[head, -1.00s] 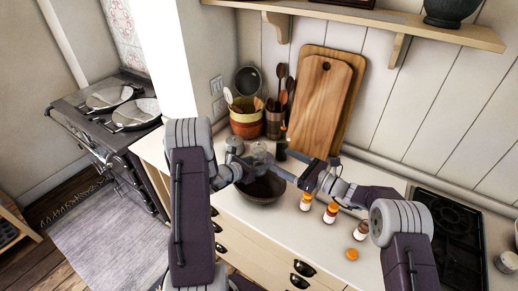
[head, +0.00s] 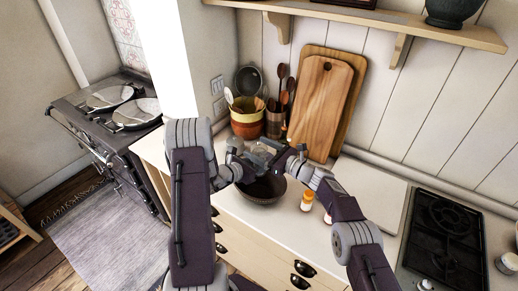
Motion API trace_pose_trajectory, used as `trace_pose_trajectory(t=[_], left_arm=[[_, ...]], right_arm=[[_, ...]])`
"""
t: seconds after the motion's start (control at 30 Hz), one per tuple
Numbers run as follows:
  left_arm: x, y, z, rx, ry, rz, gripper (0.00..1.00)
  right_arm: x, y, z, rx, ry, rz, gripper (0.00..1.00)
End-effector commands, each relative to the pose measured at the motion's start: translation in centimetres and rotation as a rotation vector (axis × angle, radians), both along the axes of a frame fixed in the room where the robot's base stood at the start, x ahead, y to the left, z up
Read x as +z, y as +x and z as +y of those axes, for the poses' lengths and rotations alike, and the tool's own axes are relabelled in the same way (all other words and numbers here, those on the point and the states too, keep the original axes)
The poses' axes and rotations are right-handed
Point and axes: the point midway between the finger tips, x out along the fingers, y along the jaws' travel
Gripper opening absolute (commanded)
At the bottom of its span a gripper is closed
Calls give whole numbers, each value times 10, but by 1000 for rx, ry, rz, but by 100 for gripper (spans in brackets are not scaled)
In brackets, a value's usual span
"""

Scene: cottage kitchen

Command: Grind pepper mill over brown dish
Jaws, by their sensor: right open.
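The brown dish (head: 264,190) sits on the counter, a dark round bowl with its back rim partly hidden by my arms. My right gripper (head: 281,154) is open above and behind the dish, its fingers pointing left. My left gripper (head: 246,162) is over the dish's left side; its fingers are small and overlapped by other shapes, so I cannot tell whether it holds anything. I cannot clearly make out the pepper mill; the spot behind the dish is crowded and partly covered by my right gripper.
Spice jars with orange lids (head: 307,200) stand right of the dish, partly behind my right arm. Cutting boards (head: 322,105), a striped crock (head: 247,122) and a utensil holder (head: 273,123) stand against the wall. The hob (head: 447,235) is at right.

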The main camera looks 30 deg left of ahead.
Motion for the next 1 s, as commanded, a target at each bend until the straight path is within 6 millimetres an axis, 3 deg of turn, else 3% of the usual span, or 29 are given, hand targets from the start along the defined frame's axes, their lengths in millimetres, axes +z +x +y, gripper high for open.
trace_pose_trajectory(t=[0.03,0.27,1.0], left_arm=[[0,0,0,0,0,-1,4],[0,0,0,0,0,-1,4],[-1,0,-1,-4,1,2,4]], right_arm=[[0,0,0,0,0,0,77],[0,0,0,0,0,0,14],[1,-1,1,-272,0,-3,14]])
